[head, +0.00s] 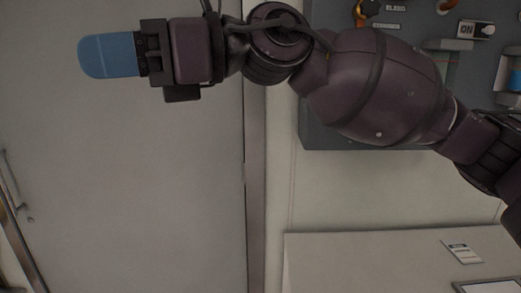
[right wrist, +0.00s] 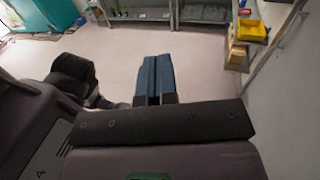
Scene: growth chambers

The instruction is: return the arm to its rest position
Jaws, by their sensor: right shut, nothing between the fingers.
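My right arm (head: 375,85) comes in from the right of the head view and reaches across the top to the left. Its right gripper (head: 106,56) has blue fingers and points left in front of a plain grey door. The fingers lie together and hold nothing. In the right wrist view the two blue fingers (right wrist: 156,78) lie side by side, pointing away over open floor. My left gripper is not seen in either view.
A pale surface (head: 370,265) lies at lower right. A metal handle (head: 14,190) is at far left.

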